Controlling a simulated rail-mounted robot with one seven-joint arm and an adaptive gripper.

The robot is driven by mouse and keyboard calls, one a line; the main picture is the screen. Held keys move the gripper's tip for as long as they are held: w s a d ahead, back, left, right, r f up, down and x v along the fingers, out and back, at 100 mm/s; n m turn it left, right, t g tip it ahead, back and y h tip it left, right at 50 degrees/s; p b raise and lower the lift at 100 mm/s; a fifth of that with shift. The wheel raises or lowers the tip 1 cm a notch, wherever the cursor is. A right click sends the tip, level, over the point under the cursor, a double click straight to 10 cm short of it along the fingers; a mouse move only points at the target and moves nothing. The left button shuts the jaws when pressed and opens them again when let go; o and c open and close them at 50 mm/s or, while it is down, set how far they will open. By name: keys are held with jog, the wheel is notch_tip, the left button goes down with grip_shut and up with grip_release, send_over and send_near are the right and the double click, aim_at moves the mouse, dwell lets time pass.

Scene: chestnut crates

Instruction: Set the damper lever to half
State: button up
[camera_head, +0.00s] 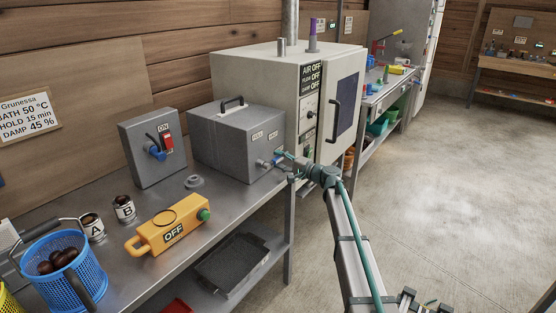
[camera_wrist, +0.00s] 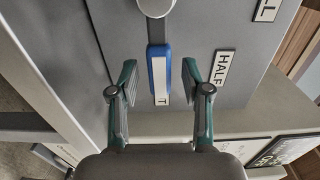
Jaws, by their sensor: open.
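The damper lever has a blue handle (camera_wrist: 159,66) on a round grey pivot (camera_wrist: 155,6). In the wrist view the handle points down from the pivot, over a white label whose visible letter is T. The HALF label (camera_wrist: 223,70) is to its right, and a label ending in L (camera_wrist: 267,9) is at the upper right. My gripper (camera_wrist: 160,78) is open, one finger on each side of the handle, with gaps visible. In the head view my gripper (camera_head: 288,166) is at the front of the grey box (camera_head: 225,145); it partly hides the lever.
A tall oven cabinet (camera_head: 245,72) stands behind the box; its panel reads DAMP OFF. A grey switch box (camera_head: 145,160), an orange OFF unit (camera_head: 160,232), jars A and B, and a blue basket (camera_head: 80,280) share the bench. The floor at right is clear.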

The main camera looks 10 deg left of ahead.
jog(key=shift+w+a, duration=0.3)
jog(key=shift+a, duration=0.25)
grip_shut()
